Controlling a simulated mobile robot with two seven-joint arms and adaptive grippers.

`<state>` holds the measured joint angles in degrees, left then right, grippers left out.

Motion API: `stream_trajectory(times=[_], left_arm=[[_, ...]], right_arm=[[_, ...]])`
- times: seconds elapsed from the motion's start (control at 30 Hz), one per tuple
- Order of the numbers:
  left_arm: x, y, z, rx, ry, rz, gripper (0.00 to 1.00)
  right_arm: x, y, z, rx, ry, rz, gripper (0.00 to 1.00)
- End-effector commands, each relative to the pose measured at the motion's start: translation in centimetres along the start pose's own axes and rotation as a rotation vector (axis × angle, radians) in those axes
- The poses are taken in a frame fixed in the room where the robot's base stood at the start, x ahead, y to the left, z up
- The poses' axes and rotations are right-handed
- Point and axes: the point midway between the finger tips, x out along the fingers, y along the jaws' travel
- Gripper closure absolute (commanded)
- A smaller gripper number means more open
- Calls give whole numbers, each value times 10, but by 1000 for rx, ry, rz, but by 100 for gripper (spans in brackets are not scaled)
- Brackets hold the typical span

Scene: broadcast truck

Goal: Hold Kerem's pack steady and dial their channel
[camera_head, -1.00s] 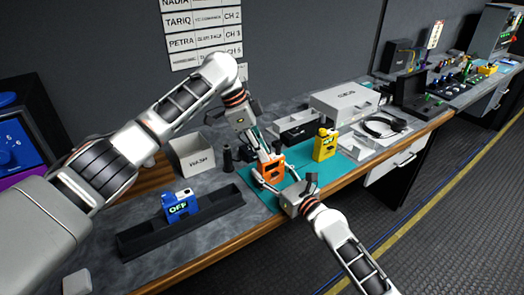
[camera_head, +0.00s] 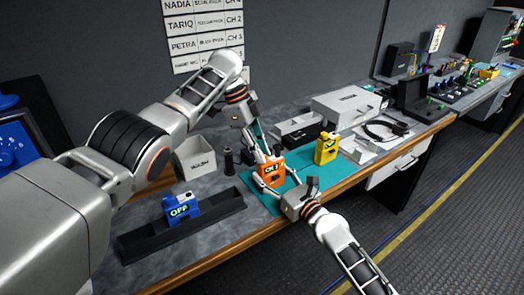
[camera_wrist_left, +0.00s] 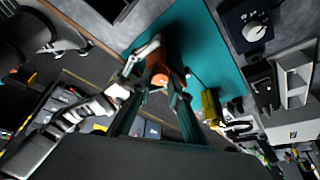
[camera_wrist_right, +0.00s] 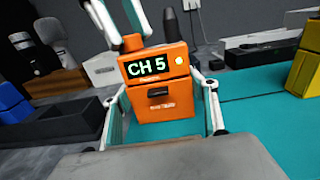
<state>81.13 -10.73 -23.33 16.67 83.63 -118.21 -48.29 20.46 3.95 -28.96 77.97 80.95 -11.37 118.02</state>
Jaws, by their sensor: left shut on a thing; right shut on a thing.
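The orange pack (camera_head: 272,177) stands upright on the teal mat (camera_head: 311,185). In the right wrist view the orange pack (camera_wrist_right: 150,92) shows "CH 5" on its display, with a lit yellow dot beside it. Its name label is too small to read. My right gripper (camera_wrist_right: 162,108) is shut on the pack's body from the front, one finger on each side. A dark antenna stands beside these fingers.
A yellow pack (camera_head: 326,150) stands to the right on the mat. A blue pack (camera_head: 178,208) reading "OFF" sits in a black tray (camera_head: 140,240) at left. A wall chart (camera_head: 205,35) lists names and channels; its lowest row is hard to read. A white bin (camera_head: 195,158) stands behind.

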Motion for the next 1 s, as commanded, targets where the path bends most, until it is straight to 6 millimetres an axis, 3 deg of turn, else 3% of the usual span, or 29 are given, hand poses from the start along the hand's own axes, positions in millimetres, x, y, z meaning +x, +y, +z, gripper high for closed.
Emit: stream_trajectory(times=[0.57, 0.6, 1.0], left_arm=[[6, 4, -10, 25, 14, 21, 100], [7, 4, -10, 25, 14, 21, 75], [4, 3, -6, 17, 8, 13, 75]], right_arm=[[0, -4, -3, 3, 4, -6, 69], [0, -4, -3, 3, 4, -6, 69], [0, -3, -1, 1, 2, -6, 69]])
